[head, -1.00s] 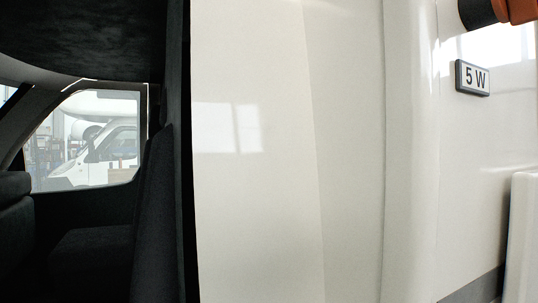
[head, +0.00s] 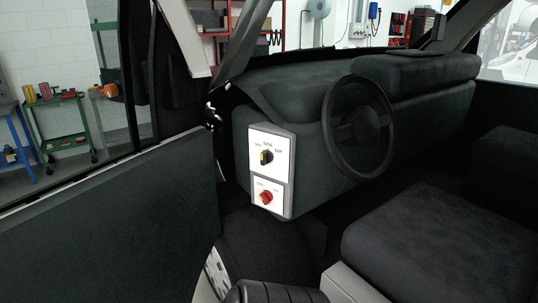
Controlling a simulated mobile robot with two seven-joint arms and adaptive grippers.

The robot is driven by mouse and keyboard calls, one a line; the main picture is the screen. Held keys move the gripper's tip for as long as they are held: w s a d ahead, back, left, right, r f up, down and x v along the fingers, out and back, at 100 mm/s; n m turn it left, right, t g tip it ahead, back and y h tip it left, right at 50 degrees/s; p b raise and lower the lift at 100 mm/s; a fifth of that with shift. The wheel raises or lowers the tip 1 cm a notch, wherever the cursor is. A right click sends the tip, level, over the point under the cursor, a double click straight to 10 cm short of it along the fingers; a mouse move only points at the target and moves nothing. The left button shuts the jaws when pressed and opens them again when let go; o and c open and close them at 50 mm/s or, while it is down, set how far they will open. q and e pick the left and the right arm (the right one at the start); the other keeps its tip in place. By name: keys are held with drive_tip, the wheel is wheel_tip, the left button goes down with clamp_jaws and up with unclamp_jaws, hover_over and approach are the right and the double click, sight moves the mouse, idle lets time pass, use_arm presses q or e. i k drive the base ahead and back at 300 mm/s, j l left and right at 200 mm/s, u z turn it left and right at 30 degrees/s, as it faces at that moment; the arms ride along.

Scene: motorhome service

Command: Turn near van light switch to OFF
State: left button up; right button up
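A white switch panel (head: 283,171) stands in the near van's cab, at the dashboard end by the open door. Its upper plate carries a black rotary knob (head: 268,158) with a yellow mark. Small labels arc above this knob; they seem to read OFF, SIDE and a third word too small to be sure of. I cannot tell which label the knob points at. The lower plate carries a red rotary knob (head: 266,197) with small unreadable labels. No hand of mine is at the panel, and neither gripper shows.
The steering wheel (head: 359,128) is right of the panel, with a dark seat (head: 438,245) in front of it. The dark van door (head: 110,215) stands open on the left. A green trolley (head: 62,128) is beyond it. The doorway before the panel looks clear.

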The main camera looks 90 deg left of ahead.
sight(267, 156)
drive_tip(key=u, duration=2.75)
